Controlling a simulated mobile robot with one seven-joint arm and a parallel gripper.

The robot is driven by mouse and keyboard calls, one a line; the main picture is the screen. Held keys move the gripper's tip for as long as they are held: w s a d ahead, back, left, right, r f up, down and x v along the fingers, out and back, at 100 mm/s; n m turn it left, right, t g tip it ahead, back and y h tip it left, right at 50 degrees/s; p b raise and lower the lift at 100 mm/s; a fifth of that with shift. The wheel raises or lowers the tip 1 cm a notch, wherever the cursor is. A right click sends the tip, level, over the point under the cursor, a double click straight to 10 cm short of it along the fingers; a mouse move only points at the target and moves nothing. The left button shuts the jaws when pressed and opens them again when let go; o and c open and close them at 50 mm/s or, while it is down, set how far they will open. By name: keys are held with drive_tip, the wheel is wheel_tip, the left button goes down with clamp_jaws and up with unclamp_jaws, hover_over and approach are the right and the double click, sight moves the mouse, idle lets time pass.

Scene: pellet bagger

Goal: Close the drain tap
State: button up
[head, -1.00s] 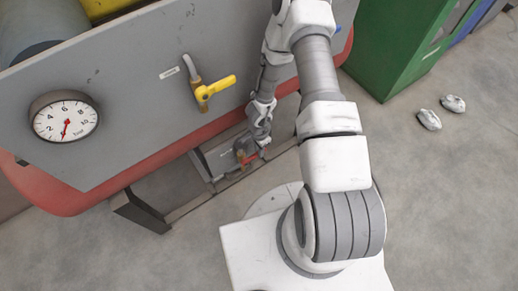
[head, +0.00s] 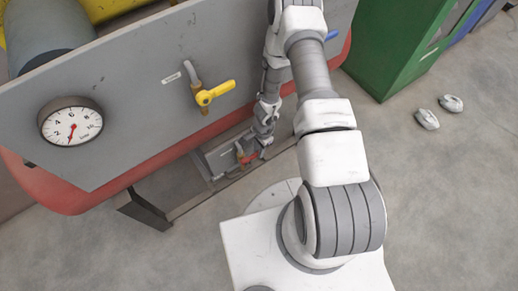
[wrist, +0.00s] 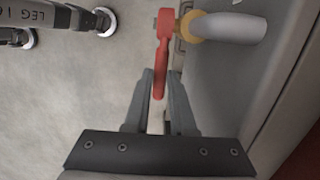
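The drain tap is low under the machine, with a red lever (head: 249,158) in the head view. In the wrist view the red lever (wrist: 162,48) points toward my gripper from a brass body (wrist: 187,27) on a grey pipe (wrist: 232,27). My gripper (wrist: 160,78) is open. Its two fingers stand on either side of the lever's free end, with small gaps visible. In the head view my gripper (head: 262,151) is low beside the lever, and its fingers are too small to make out.
A yellow-handled tap (head: 215,92) and a pressure gauge (head: 72,121) are on the grey panel (head: 140,100) above. A red rail (head: 80,199) runs along its lower edge. A dark frame leg (head: 143,210) stands below. A green cabinet (head: 385,50) is at the right. Open floor lies in front.

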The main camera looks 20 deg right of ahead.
drive_tip(key=o, duration=0.3)
drive_tip(key=shift+o, duration=0.2)
wheel_tip(320, 180, up, 17)
drive_tip(key=d+p, duration=0.2)
drive_tip(key=p, duration=0.5)
drive_tip(key=shift+w+r, duration=0.15)
drive_tip(key=shift+w, duration=0.15)
drive_tip(key=shift+s, duration=0.1)
